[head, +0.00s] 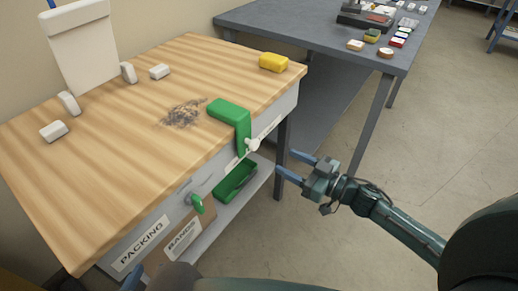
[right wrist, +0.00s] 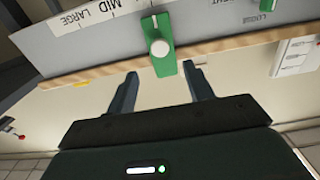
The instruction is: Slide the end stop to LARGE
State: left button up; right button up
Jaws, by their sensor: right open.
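The green end stop (head: 232,110) sits over the front edge of the wooden bench, with its white round knob (head: 252,144) on the front face. In the right wrist view the green stop (right wrist: 163,65) and white knob (right wrist: 159,48) are at top centre. My left gripper (head: 131,282) shows only a blue finger part at the bottom edge.
A green tray (head: 236,181) is under the bench front, with a green handle (head: 196,203) to its left. A yellow block (head: 273,62) and a dark scrap pile (head: 182,113) lie on the bench top. A grey table (head: 290,32) stands behind. The floor at right is clear.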

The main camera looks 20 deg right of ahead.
aim_at(257, 147)
jog(key=x, duration=0.9)
jog(key=shift+w+a, duration=0.1)
jog(key=shift+w, duration=0.05)
jog(key=shift+c, duration=0.3)
grip_shut()
